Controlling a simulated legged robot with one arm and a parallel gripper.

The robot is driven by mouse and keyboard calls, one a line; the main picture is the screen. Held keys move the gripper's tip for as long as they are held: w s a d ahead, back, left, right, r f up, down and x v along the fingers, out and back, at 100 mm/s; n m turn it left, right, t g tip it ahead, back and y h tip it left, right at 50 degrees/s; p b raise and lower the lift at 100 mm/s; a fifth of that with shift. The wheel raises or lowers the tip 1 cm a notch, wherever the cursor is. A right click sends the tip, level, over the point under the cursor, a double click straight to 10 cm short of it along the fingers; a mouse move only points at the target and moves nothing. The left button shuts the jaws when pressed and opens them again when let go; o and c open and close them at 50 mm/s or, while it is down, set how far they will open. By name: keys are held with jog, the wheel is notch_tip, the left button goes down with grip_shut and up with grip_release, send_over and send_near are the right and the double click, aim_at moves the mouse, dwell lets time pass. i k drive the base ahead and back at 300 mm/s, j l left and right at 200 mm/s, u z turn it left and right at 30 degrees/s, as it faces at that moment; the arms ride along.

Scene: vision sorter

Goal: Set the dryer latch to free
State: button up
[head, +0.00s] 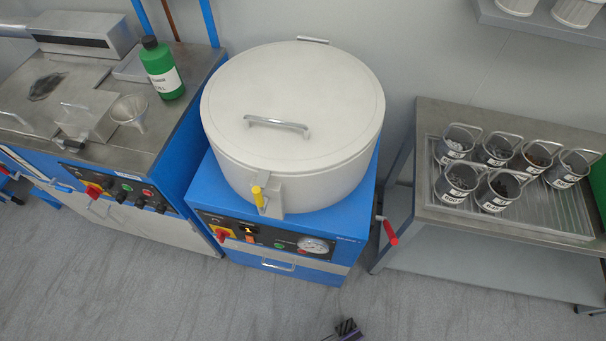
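The dryer is a blue cabinet (228,185) with a large round light-grey drum and lid (290,85) on top, in the middle of the head view. The lid is down and has a metal bar handle (276,124). A latch with a yellow grip (258,195) stands upright at the drum's front, on a grey bracket. A red-handled lever (390,232) sticks out at the cabinet's right side. My gripper (347,328) shows only in part at the bottom edge, dark, on the floor side of the dryer and well apart from the latch. Its fingers are too small to read.
A metal bench (183,95) with a green bottle (161,68) and a funnel (130,112) stands left. A steel table (440,205) at right bears a clear tray with several labelled cups. The grey floor (200,300) in front is clear.

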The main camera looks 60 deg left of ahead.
aim_at(261, 202)
jog(key=u, duration=1.9)
